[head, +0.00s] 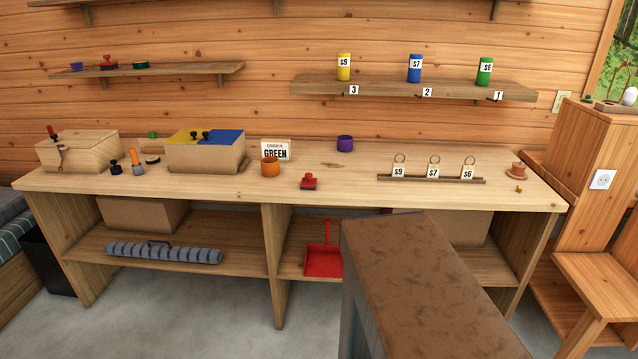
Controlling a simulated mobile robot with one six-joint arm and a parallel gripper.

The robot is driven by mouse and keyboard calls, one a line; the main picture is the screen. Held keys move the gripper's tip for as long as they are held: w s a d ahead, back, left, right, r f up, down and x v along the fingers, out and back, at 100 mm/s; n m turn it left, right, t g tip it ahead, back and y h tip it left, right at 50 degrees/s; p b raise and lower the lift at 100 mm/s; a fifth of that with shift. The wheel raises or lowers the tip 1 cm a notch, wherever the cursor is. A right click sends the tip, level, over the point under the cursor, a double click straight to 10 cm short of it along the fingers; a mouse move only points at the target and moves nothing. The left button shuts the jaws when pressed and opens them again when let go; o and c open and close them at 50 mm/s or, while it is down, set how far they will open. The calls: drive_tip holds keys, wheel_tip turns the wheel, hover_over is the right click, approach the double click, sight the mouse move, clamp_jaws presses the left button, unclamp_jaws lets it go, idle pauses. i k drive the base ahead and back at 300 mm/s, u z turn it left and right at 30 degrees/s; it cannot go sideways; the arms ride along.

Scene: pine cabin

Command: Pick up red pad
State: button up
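On the left wall shelf (213,69), a small red item (109,67) with a knob-like top sits between a purple item (76,67) and a dark green item (140,66). It may be the red pad, but it is too small to be sure. A second red item (309,180), with a raised grip like a stamp and a dark base, stands near the front edge of the workbench (350,197), right of an orange cup (271,167). My gripper is not in view.
A large brown-topped block (430,275) fills the lower right foreground, in front of the bench.

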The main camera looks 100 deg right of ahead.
sight(308, 182)
drive_tip(key=u, duration=0.35)
drive_tip(key=k, duration=0.4)
drive_tip(key=z, duration=1.95)
drive_tip(key=i, duration=1)
drive_tip(key=z, duration=0.15)
drive_tip(key=k, duration=0.55)
drive_tip(key=z, duration=0.05)
